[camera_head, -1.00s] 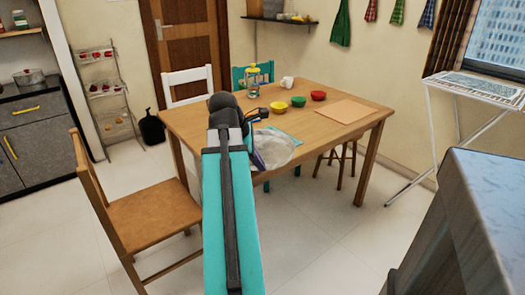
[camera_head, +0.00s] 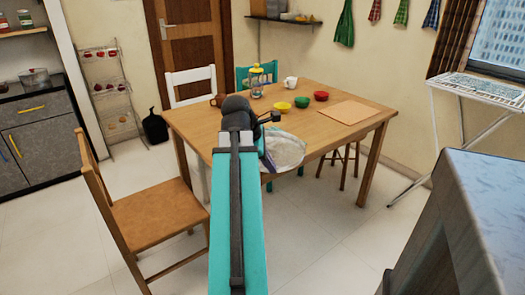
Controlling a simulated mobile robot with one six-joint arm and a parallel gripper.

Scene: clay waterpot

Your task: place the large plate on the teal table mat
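The large plate (camera_head: 288,151) is pale and round, seen at the near edge of the wooden table, just right of my arm. My gripper (camera_head: 270,118) is a dark shape beyond the plate's upper left side; its fingers are too small and covered to show whether they are open or hold the rim. The plate's left side is hidden by my arm. I cannot tell whether the plate rests flat or is held above the table. The teal table mat is almost fully hidden behind the plate and my arm.
The table (camera_head: 228,123) also bears yellow (camera_head: 282,106), green (camera_head: 302,102) and red bowls (camera_head: 321,96), a white mug (camera_head: 291,82), a jar (camera_head: 256,80) and a tan mat (camera_head: 344,112). A wooden chair (camera_head: 160,219) stands at the left.

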